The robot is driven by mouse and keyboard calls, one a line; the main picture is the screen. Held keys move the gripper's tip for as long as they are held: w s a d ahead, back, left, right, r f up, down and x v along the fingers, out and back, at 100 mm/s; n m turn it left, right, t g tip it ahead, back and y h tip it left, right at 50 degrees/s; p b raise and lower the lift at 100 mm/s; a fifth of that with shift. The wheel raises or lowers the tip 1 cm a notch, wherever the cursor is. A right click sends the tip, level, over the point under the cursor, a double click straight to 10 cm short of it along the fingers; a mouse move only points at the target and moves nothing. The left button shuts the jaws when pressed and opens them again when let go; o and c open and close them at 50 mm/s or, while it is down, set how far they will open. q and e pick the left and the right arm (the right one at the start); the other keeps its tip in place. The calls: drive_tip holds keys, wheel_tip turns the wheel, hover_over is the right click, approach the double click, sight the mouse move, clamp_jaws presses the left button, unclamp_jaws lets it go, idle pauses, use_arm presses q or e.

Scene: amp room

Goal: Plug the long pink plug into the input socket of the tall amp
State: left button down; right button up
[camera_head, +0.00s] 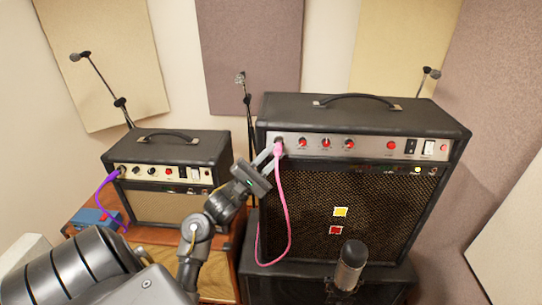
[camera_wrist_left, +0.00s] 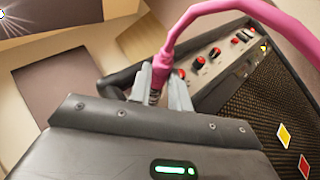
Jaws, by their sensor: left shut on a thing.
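The tall amp (camera_head: 458,150) is the larger black amp on the right, with a silver control panel (camera_head: 375,147) of red knobs. My left gripper (camera_head: 273,155) is at the left end of that panel, shut on the long pink plug (camera_head: 279,149). In the left wrist view the plug (camera_wrist_left: 160,72) sits between the two fingers (camera_wrist_left: 160,88), its pink cable (camera_wrist_left: 215,8) arching to the right. The plug's tip and the input socket are hidden, so I cannot tell whether the tip is in the socket. My right gripper is not in view.
A smaller amp (camera_head: 170,207) with a purple cable (camera_head: 104,184) stands at left beside a blue pedal box (camera_head: 95,217). The pink cable (camera_head: 289,222) hangs in a loop before the tall amp's grille. A microphone (camera_head: 350,265) stands in front; further mic stands (camera_head: 246,100) are behind.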

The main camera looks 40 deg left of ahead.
use_arm(q)
drive_tip(key=shift+w+a+p, duration=0.1)
drive_tip(key=shift+w+p, duration=0.15)
drive_tip(key=shift+p, duration=0.15)
idle(0.3)
drive_tip(key=shift+w+a+f, duration=0.1)
drive_tip(key=shift+w+a, duration=0.1)
idle(0.7)
drive_tip(key=c, duration=1.2)
unclamp_jaws()
drive_tip(key=b+v, duration=0.3)
drive_tip(key=v, duration=0.8)
drive_tip(key=shift+w, duration=0.1)
